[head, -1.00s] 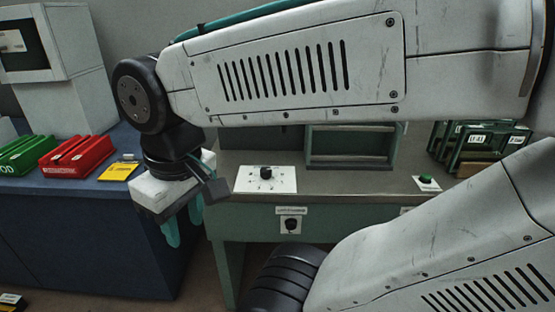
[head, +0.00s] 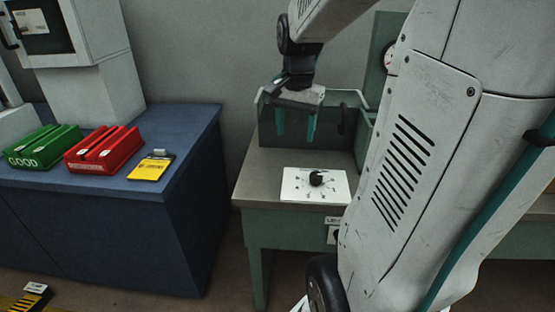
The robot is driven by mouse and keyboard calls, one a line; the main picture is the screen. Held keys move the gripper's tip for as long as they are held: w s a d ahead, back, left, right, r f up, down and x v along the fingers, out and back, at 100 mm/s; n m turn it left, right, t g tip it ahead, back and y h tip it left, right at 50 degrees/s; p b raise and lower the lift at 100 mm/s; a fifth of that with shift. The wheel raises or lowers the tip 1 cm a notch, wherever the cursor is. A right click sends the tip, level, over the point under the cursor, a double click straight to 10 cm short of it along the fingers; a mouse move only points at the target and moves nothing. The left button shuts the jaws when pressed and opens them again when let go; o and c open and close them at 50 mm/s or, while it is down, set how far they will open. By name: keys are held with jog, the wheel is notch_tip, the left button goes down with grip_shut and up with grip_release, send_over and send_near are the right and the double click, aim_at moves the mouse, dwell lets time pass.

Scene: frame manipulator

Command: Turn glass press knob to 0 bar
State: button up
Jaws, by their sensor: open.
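A black knob (head: 317,179) sits on a white dial plate (head: 296,190) with small marks around it. The plate lies on the top of the grey-green bench, near its front left corner. The marks are too small to read, and I cannot tell where the knob points. My gripper (head: 296,137) hangs with its teal fingers pointing down and apart, with nothing between them. In the picture it is above and a little left of the knob, in front of the bench's dark back box, and does not touch the knob.
My arm hides the right part of the bench (head: 245,188). A dark open-topped box (head: 335,145) stands behind the dial plate. On the blue cabinet at left are a green tray (head: 42,161), a red tray (head: 104,163) and a yellow card (head: 152,171).

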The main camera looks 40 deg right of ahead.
aim_at(316, 175)
jog(key=d+f+m, duration=0.3)
jog(key=d+m, duration=0.2)
jog(key=d, duration=0.5)
jog(key=f, duration=1.5)
jog(key=shift+d+f, duration=0.25)
jog(key=shift+f, duration=0.15)
jog(key=c, duration=1)
